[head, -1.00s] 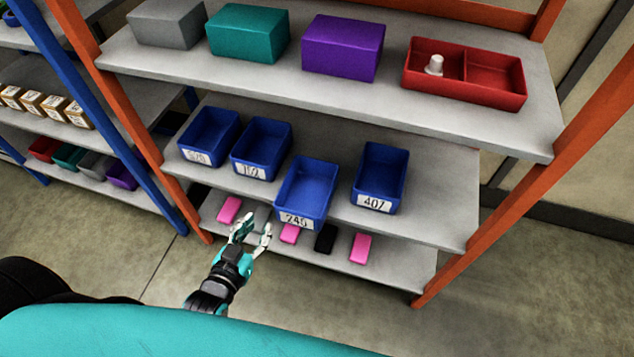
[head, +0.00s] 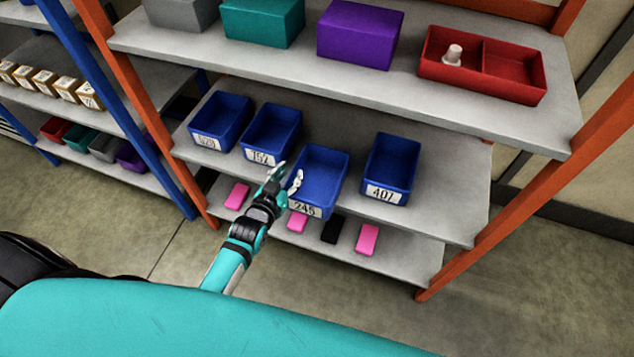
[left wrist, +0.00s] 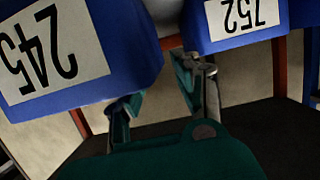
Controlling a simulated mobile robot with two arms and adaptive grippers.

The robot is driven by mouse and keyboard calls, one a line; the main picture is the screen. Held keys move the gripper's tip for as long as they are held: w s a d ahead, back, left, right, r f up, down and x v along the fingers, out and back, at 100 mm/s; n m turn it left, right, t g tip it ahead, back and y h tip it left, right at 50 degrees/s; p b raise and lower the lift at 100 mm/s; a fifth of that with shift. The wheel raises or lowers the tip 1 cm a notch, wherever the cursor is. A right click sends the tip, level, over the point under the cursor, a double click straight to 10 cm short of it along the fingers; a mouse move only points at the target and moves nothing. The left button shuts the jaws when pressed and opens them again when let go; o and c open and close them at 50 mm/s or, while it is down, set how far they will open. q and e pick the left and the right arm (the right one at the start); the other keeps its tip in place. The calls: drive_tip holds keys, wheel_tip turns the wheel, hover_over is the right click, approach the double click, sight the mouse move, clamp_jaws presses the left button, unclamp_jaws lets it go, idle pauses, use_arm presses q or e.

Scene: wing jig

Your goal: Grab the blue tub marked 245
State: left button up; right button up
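The blue tub marked 245 (head: 321,173) stands on the middle shelf, its labelled front at the shelf's front edge. It also shows upside down at the upper left of the left wrist view (left wrist: 135,55). My left gripper (head: 284,180) is open and empty, at the front left corner of this tub; it partly covers the tub and its label. In the left wrist view the fingers (left wrist: 160,85) are apart, between tub 245 and the tub marked 752 (left wrist: 237,38). I cannot tell whether a finger touches tub 245. My right gripper is not in view.
More blue tubs, marked 520 (head: 220,121), 752 (head: 270,132) and 407 (head: 390,167), share the middle shelf (head: 450,175). Pink (head: 237,196) and black (head: 332,229) blocks lie on the lower shelf. The upper shelf (head: 360,78) overhangs with boxes and a red divided tray (head: 513,70).

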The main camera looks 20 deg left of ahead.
use_arm(q)
drive_tip(key=shift+x, duration=1.15)
clamp_jaws()
